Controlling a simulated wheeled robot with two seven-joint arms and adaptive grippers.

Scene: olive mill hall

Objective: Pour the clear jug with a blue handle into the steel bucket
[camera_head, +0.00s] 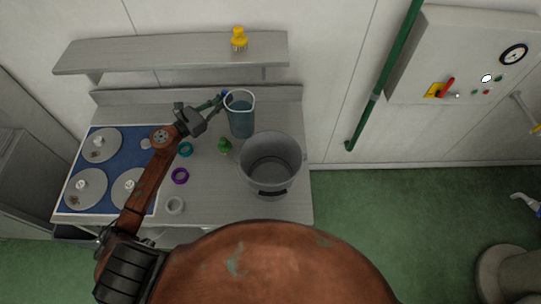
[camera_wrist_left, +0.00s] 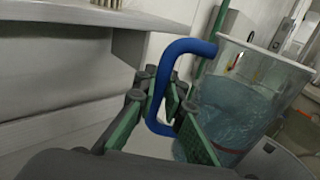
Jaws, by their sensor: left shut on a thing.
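The clear jug (camera_head: 240,119) holds a bluish liquid and stands upright, or nearly so, behind the steel bucket (camera_head: 270,165) and a little to its left. In the left wrist view the jug (camera_wrist_left: 240,100) fills the right side, and its blue handle (camera_wrist_left: 186,48) passes between the green fingers. My left gripper (camera_head: 221,99) is shut on the handle, coming from the left. I cannot tell if the jug's base touches the bench. The bucket is open at the top; its inside looks grey and empty. My right gripper is not in view.
A green object (camera_head: 224,145), a teal ring (camera_head: 185,149), a purple ring (camera_head: 180,176) and a white ring (camera_head: 175,205) lie left of the bucket.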

